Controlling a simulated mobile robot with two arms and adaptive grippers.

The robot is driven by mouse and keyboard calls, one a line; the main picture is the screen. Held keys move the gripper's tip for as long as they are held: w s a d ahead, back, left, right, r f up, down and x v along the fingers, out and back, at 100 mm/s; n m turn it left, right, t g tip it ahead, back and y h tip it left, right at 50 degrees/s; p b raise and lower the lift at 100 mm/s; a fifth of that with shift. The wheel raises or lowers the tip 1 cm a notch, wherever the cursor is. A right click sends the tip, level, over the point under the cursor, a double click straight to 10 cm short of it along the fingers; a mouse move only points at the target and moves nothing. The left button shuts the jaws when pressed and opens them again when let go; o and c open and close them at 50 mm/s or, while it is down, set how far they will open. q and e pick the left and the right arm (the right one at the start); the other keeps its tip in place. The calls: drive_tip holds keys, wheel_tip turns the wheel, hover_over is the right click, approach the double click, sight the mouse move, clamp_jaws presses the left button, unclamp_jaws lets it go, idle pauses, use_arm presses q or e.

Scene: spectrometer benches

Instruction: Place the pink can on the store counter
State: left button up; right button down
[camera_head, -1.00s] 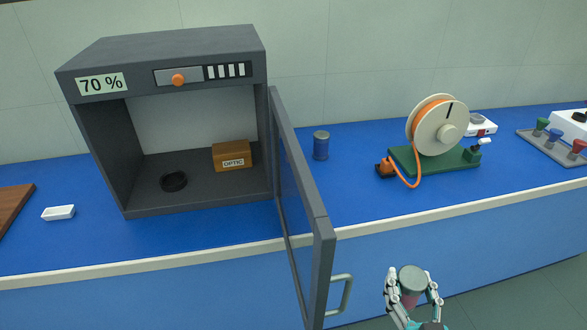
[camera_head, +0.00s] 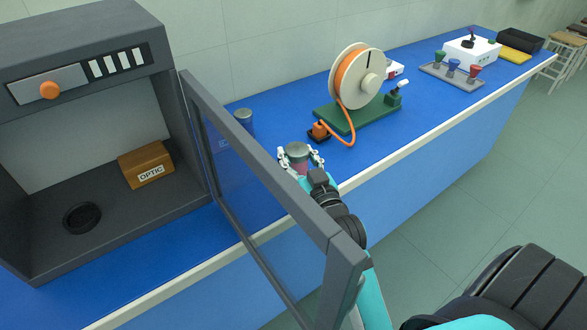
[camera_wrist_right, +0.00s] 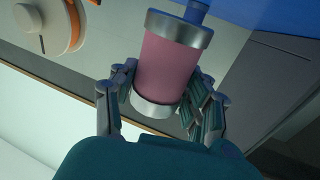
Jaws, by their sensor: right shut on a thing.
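The pink can (camera_wrist_right: 168,66) has grey metal ends and sits between the fingers of my right gripper (camera_wrist_right: 165,100) in the right wrist view. In the head view the right gripper (camera_head: 302,163) is shut on the can, whose grey top (camera_head: 298,150) shows over the front edge of the blue counter (camera_head: 275,158). The can looks roughly upright there. I cannot tell whether it touches the counter. My left gripper is not in view.
The open door (camera_head: 262,190) of the grey cabinet (camera_head: 75,20) stands just left of my right arm. A blue can (camera_head: 245,120) is behind the door. A cable reel (camera_head: 355,80) on a green base stands behind and right of the gripper. An OPTIC box (camera_head: 147,163) is inside the cabinet.

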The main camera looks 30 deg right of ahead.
wheel_tip(320, 180, down, 4)
drive_tip(key=shift+f+b, duration=0.15)
drive_tip(key=shift+b, duration=0.15)
drive_tip(key=c, duration=0.9)
unclamp_jaws()
drive_tip(key=o, duration=0.3)
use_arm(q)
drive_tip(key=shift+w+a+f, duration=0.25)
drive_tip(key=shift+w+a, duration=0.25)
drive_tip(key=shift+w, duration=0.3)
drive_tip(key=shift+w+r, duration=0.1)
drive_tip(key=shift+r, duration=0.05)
